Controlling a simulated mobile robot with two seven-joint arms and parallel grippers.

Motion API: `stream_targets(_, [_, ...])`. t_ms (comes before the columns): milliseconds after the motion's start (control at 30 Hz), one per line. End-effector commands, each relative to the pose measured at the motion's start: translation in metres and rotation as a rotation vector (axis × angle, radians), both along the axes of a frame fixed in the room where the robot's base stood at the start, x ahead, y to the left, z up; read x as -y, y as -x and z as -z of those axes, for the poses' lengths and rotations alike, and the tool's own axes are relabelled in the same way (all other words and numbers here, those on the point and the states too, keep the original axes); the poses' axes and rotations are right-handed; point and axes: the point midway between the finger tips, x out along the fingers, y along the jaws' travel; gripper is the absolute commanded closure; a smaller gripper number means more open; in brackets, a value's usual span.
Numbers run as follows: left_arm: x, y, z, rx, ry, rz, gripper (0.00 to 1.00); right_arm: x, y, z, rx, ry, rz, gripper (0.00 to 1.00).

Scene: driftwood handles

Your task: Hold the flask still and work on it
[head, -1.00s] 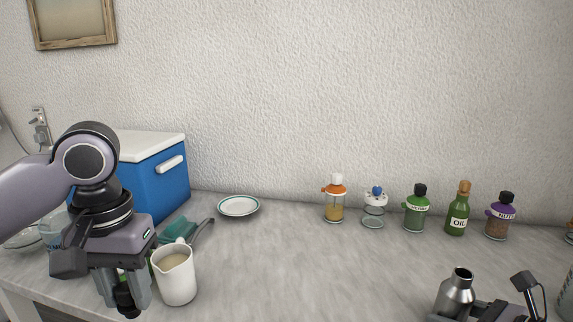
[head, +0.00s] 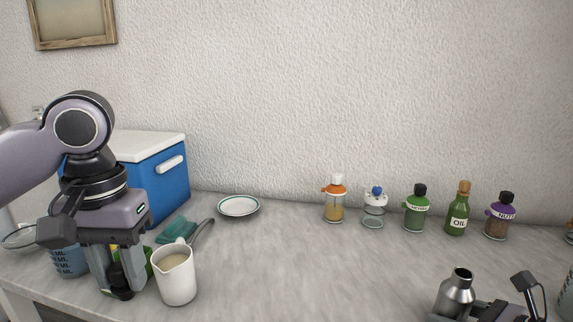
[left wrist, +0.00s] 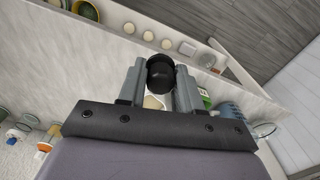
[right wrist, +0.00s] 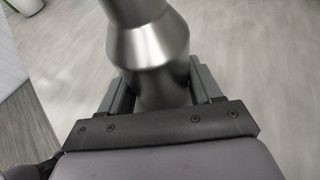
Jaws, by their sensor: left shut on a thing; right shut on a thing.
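The flask (head: 456,296) is a brushed-metal bottle at the lower right of the head view, upright with its narrow neck open at the top. My right gripper (right wrist: 160,82) is shut around the flask's body, which also shows in the right wrist view (right wrist: 150,45). My left gripper (head: 121,284) is at the left, above the counter and far from the flask. It is shut on a small black cap-like piece (left wrist: 160,75), whose lower end shows between the fingers in the head view (head: 123,292).
A white jug (head: 177,285) stands just right of my left gripper. A blue measuring cup (head: 68,262) and a blue cooler (head: 162,185) are behind it. A plate (head: 239,206) and several jars and bottles (head: 457,212) line the back. The counter's middle is clear.

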Motion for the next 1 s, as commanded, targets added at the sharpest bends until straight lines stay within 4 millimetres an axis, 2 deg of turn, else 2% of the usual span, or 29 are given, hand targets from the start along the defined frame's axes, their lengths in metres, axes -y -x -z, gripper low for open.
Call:
stream_targets(267, [0.0, 0.0, 0.0, 0.0, 0.0, 0.0, 0.93, 0.0, 0.0, -0.001, 0.002, -0.001, 0.0, 0.75])
stream_targets(300, [0.0, 0.0, 0.0, 0.0, 0.0, 0.0, 0.93, 0.0, 0.0, -0.001, 0.002, -0.001, 0.0, 0.23])
stream_targets(367, [0.0, 0.0, 0.0, 0.0, 0.0, 0.0, 0.93, 0.0, 0.0, -0.001, 0.002, -0.001, 0.0, 0.07])
stream_targets(733, [0.0, 0.0, 0.0, 0.0, 0.0, 0.0, 0.93, 0.002, 0.002, -0.001, 0.001, 0.001, 0.001, 0.07])
stream_targets(1000, [0.0, 0.0, 0.0, 0.0, 0.0, 0.0, 0.93, 0.017, 0.026, -0.011, -0.002, 0.003, 0.001, 0.07])
